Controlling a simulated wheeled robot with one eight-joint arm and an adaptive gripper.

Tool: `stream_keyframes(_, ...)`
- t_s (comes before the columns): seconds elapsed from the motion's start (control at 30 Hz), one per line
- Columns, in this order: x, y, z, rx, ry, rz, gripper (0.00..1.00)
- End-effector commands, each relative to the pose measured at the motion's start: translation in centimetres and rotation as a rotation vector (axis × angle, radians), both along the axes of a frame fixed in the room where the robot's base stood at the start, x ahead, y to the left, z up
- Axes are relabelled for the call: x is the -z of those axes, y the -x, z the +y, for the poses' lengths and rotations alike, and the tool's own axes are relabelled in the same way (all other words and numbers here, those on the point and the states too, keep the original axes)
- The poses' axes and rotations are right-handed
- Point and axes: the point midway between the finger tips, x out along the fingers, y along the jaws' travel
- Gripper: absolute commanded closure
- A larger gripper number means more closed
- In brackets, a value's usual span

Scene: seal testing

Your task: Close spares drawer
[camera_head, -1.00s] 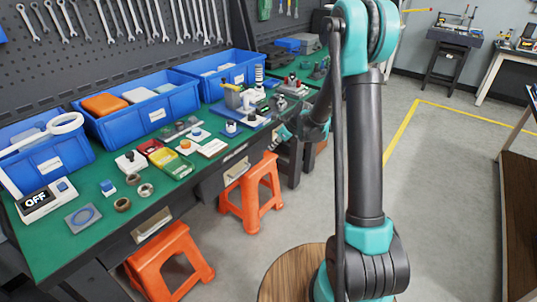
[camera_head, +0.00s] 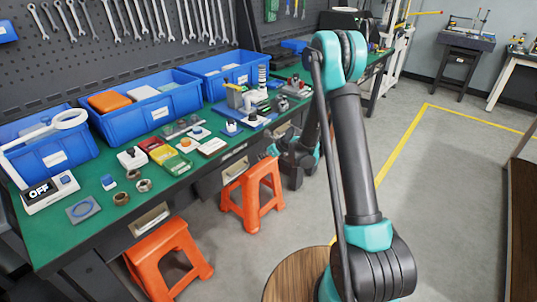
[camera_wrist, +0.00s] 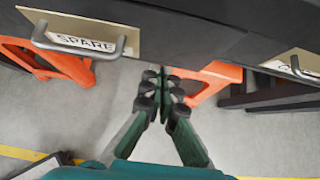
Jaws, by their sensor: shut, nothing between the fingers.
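The drawer labelled SPARE (camera_wrist: 84,40) is at the upper left of the wrist view, with a metal bar handle (camera_wrist: 78,48) across its pale label plate. In the head view, a drawer front (camera_head: 235,168) under the middle of the bench looks pulled out a little. Its label is too small to read there, so I cannot be sure it is the same drawer. My gripper (camera_wrist: 161,82) is shut and empty, below the bench edge and to the right of the SPARE handle, apart from it. In the head view, my gripper (camera_head: 274,150) is beside the bench front, partly hidden.
Another handled drawer (camera_wrist: 297,62) is at the right of the wrist view. Orange stools (camera_head: 250,197) and (camera_head: 168,262) stand by the bench (camera_head: 60,238). Blue bins (camera_head: 150,112) and small parts fill the bench top. Grey floor to the right is open.

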Motion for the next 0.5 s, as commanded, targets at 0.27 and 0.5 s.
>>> stream_keyframes(0.27,-0.2,-2.0,2.6,-0.001,0.000,0.000,1.00)
stream_keyframes(0.5,-0.2,-2.3,3.0,0.000,0.000,0.000,1.00)
